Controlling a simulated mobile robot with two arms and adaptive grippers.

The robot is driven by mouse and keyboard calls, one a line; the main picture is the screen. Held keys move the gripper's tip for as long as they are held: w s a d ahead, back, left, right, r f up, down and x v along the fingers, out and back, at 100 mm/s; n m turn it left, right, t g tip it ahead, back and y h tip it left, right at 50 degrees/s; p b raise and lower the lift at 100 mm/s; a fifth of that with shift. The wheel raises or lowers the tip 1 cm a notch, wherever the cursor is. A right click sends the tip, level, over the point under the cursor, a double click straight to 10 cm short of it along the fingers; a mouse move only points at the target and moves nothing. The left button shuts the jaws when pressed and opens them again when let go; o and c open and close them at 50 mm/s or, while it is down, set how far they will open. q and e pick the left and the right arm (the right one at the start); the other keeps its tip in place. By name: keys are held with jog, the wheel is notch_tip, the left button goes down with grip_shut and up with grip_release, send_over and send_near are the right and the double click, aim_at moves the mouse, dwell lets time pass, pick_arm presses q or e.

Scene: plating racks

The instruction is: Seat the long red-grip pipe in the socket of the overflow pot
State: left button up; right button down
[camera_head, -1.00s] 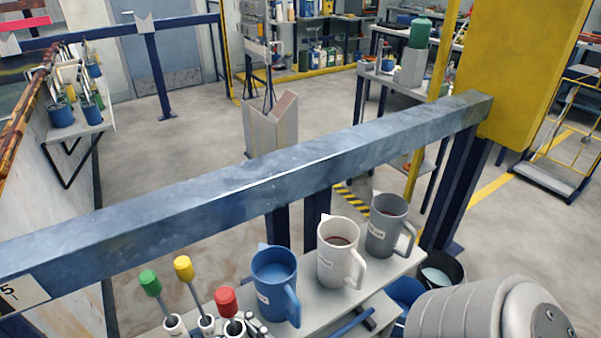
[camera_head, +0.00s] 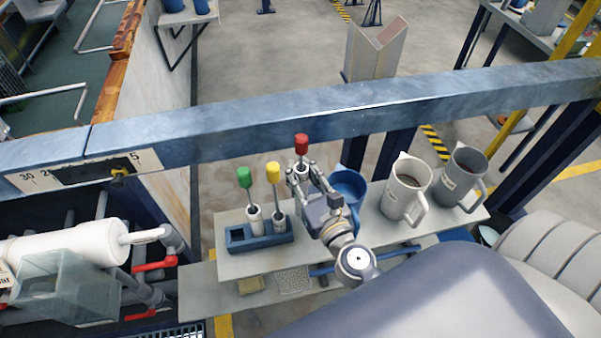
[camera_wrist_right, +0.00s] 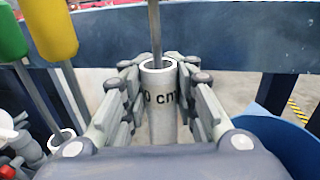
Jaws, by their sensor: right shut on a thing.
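The red-grip pipe (camera_head: 301,145) has a red handle, a thin grey rod and a white sleeve with "cm" lettering. My right gripper (camera_head: 300,174) is shut around that sleeve. The right wrist view shows the white sleeve (camera_wrist_right: 161,110) between the fingers, upright, with the rod rising from it; the red handle is out of that view. The gripper hides the pipe's lower end in the head view, so I cannot tell whether it is clear of the blue rack (camera_head: 240,240). I cannot identify the overflow pot or its socket with certainty. My left gripper is not in view.
Green-grip (camera_head: 244,177) and yellow-grip (camera_head: 273,172) pipes stand left of my gripper. Blue (camera_head: 347,190), white (camera_head: 404,188) and grey (camera_head: 462,176) jugs stand to its right. A blue beam (camera_head: 370,108) crosses behind. A translucent box (camera_head: 75,287) and white cylinder (camera_head: 75,245) are at lower left.

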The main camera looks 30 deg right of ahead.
aim_at(305, 188)
jog(key=shift+w+d, duration=0.1)
jog(key=shift+w, duration=0.1)
jog(key=shift+f+b, duration=1.55)
jog(key=shift+f, duration=0.2)
jog(key=shift+f, duration=0.1)
jog(key=c, duration=1.8)
grip_release()
jog(key=shift+f, duration=0.1)
jog(key=shift+o, duration=1.2)
